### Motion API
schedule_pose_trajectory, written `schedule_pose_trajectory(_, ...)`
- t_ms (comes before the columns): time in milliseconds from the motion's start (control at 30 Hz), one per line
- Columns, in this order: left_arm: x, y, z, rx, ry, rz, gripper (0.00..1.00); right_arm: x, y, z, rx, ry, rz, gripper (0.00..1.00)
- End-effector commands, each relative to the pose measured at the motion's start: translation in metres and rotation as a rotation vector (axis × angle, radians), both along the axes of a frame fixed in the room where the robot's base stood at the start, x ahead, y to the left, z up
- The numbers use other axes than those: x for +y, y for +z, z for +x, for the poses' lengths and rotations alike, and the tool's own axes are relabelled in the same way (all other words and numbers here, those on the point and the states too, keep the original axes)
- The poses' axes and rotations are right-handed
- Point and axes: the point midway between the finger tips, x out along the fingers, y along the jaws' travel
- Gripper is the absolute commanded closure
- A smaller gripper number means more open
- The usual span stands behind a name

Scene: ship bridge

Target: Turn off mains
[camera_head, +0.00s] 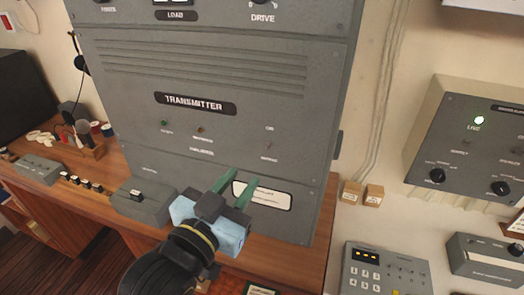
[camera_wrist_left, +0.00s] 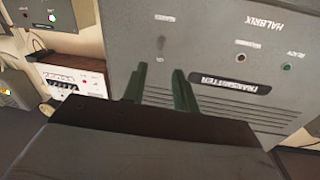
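The grey transmitter cabinet (camera_head: 200,75) fills the middle of the head view. A small toggle switch (camera_head: 269,145) sits on its lower right face, with small labels above and below it. In the left wrist view the panel is upside down, and the toggle (camera_wrist_left: 161,42) lies just beyond my fingertips, beside a label that seems to read MAINS. Which way its lever points is too small to tell. My left gripper (camera_head: 247,174) is open and empty, its green fingers in front of the panel below the toggle. The fingers (camera_wrist_left: 160,68) show a gap. My right gripper is not in view.
A green lamp (camera_head: 164,123) and a dull reddish lamp (camera_head: 199,129) are on the panel's left. A grey box (camera_head: 143,200) stands on the wooden desk (camera_head: 95,207). A wall unit (camera_head: 475,150) with a lit lamp and a keypad unit (camera_head: 385,272) are at right.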

Motion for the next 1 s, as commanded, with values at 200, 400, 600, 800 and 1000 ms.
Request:
schedule_pose_trajectory(200, -0.02, 0.003, 0.043, 0.001, 0.0, 0.0, 0.71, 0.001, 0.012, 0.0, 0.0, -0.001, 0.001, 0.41)
schedule_pose_trajectory(400, -0.033, 0.002, 0.071, 0.002, 0.0, 0.0, 0.71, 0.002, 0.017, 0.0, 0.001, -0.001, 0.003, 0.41)
schedule_pose_trajectory(600, -0.039, 0.001, 0.084, 0.002, 0.0, 0.0, 0.71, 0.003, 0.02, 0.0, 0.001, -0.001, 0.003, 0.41)
schedule_pose_trajectory(800, -0.04, 0.0, 0.086, 0.003, 0.0, 0.0, 0.71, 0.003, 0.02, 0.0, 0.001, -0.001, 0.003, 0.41)
schedule_pose_trajectory(1000, -0.04, 0.0, 0.086, 0.003, 0.0, 0.0, 0.82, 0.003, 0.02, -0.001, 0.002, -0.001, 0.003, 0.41)
